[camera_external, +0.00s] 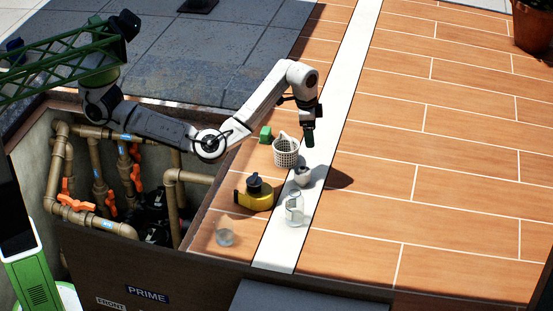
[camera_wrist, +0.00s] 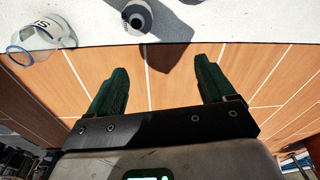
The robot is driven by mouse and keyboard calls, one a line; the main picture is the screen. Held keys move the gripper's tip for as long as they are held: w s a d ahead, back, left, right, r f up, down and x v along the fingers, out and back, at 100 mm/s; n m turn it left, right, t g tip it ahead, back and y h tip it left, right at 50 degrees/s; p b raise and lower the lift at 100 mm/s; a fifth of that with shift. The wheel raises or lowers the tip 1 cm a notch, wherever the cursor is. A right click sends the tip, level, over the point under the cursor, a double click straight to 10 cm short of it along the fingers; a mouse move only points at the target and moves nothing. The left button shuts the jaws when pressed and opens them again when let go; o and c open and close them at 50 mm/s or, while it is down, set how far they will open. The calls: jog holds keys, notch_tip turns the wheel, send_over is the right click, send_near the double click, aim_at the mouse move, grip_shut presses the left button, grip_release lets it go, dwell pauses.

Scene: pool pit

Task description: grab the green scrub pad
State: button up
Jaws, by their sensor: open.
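The green scrub pad (camera_external: 265,133) shows in the external view as a small green block on the orange tiles, just left of and behind a white perforated basket (camera_external: 286,153). It is not visible in the wrist view. My gripper (camera_external: 309,139) points down to the right of the basket, apart from the pad, with the basket's top between them in the picture. In the wrist view my gripper (camera_wrist: 160,82) shows two dark green fingers spread wide with only tiled floor seen between them.
A small pale jar (camera_external: 303,176), a clear bottle (camera_external: 295,209), a yellow and black container (camera_external: 254,194) and a clear cup (camera_external: 224,237) stand nearer the front. An open pit with pipes (camera_external: 97,170) lies left. The tiles at right are clear.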

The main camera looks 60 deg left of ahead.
jog(key=w+a+r+m+t, duration=0.1)
jog(key=w+a+r+t, duration=0.25)
jog(key=r, duration=0.45)
jog(key=w+a+r+t, duration=0.2)
jog(key=w+a+r, duration=0.25)
jog(key=r, duration=0.25)
jog(key=g, duration=0.7)
send_over(266, 130)
jog(key=f, duration=2.4)
jog(key=shift+w+a+f, duration=0.1)
jog(key=shift+w+f, duration=0.1)
jog(key=shift+s+f+p, duration=0.15)
jog(key=shift+f+p, duration=0.3)
jog(key=shift+f, duration=1.15)
jog(key=shift+s+f+p, duration=0.1)
jog(key=shift+f+p, duration=0.3)
jog(key=shift+f, duration=1.2)
jog(key=shift+c, duration=0.5)
jog(key=c, duration=0.9)
